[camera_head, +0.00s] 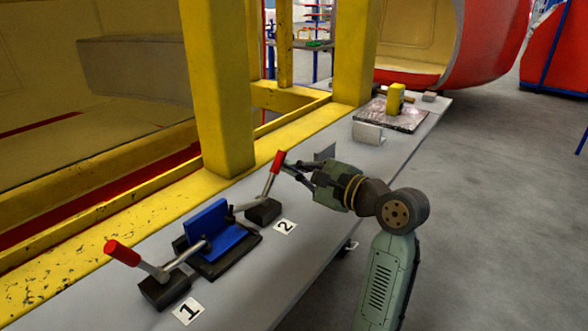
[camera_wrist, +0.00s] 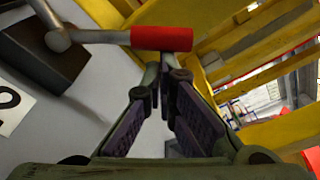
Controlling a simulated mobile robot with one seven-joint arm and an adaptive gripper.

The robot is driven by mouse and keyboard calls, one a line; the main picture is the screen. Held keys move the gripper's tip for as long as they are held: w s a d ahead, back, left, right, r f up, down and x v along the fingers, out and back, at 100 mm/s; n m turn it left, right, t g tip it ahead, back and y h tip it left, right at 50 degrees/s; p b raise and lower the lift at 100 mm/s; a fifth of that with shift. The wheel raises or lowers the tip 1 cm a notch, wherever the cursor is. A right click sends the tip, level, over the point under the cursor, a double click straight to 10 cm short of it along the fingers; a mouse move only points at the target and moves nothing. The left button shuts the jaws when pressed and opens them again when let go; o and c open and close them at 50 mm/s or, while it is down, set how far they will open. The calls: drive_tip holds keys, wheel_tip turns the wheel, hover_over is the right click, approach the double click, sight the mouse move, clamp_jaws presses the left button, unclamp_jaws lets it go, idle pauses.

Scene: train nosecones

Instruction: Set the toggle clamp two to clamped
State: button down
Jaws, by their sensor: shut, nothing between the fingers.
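Toggle clamp two (camera_head: 264,211) has a black base beside the "2" label (camera_head: 285,227). Its metal lever rises steeply, leaning a little right, to a red grip (camera_head: 278,161). In the wrist view the red grip (camera_wrist: 162,38) lies across the top centre, with the black base (camera_wrist: 40,50) at upper left. My gripper (camera_head: 289,168) is shut and empty, its fingertips close to the right side of the red grip. In the wrist view the fingertips (camera_wrist: 165,72) meet just below the grip; I cannot tell whether they touch it.
Toggle clamp one (camera_head: 163,289) stands at front left, its red-gripped lever tilted up to the left. A blue block (camera_head: 207,228) sits in a black holder between the clamps. A yellow post (camera_head: 218,90) rises behind the grey table (camera_head: 330,219). A metal bracket (camera_head: 368,135) stands farther back.

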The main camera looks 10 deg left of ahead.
drive_tip(key=shift+s+a+r+n+t+p, duration=0.2)
drive_tip(key=shift+s+r+n, duration=0.15)
drive_tip(key=shift+n, duration=0.3)
drive_tip(key=shift+s+a+r+n+t+p, duration=0.1)
drive_tip(key=shift+s+r+n+p, duration=0.1)
drive_tip(key=shift+r+n, duration=0.35)
drive_tip(key=shift+d, duration=0.15)
